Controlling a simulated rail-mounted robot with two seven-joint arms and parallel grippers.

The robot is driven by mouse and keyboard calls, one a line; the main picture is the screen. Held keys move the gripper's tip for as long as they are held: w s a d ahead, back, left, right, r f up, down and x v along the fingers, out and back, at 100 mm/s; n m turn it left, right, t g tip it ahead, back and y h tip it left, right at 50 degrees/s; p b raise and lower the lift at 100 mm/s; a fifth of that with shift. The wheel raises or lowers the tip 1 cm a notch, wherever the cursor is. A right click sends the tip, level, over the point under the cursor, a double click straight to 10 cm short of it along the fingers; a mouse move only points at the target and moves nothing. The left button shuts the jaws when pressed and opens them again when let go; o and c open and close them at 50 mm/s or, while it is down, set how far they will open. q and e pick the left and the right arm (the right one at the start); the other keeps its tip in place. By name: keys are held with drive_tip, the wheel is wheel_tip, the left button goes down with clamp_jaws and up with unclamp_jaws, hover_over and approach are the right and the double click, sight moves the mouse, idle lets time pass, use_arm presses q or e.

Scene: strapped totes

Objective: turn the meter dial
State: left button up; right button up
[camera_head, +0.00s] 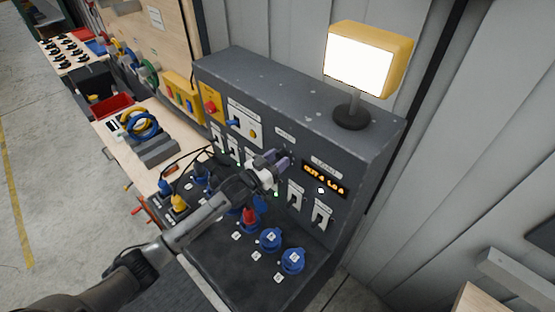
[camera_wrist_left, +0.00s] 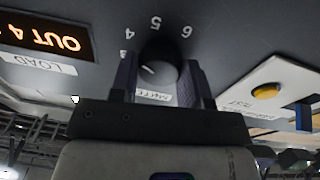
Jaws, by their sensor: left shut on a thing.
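The meter dial (camera_wrist_left: 158,72) is a round black knob with a white pointer line, on the dark panel face. Printed numbers such as 4, 5 and 6 sit around it, and a label lies below it, partly covered. My left gripper (camera_head: 272,162) reaches the upright panel face from the left. In the left wrist view its two purple-grey fingers stand on either side of the dial, shut on it. In the head view the gripper hides the dial. My right gripper is not in view.
The grey console (camera_head: 232,66) carries an amber display (camera_head: 325,181) reading OUT 4, beside the gripper. White switches, blue sockets (camera_head: 292,260) and a red plug (camera_head: 249,216) surround the arm. A yellow work lamp (camera_head: 397,64) stands on top. A bench with coiled cables (camera_head: 140,125) lies left.

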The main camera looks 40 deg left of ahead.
use_arm(q)
drive_tip(key=shift+f, duration=0.1)
drive_tip(key=o, duration=0.9)
drive_tip(key=shift+s+a+f+b, duration=0.25)
drive_tip(key=shift+s+b, duration=0.2)
drive_tip(key=shift+s, duration=1.8)
drive_tip(key=shift+s+a+f+b, duration=0.15)
drive_tip(key=shift+s+a+b, duration=0.3)
drive_tip(key=shift+s, duration=1.85)
drive_tip(key=shift+s+a+f+b, duration=0.2)
drive_tip(key=shift+s+b, duration=0.3)
drive_tip(key=shift+s, duration=1.75)
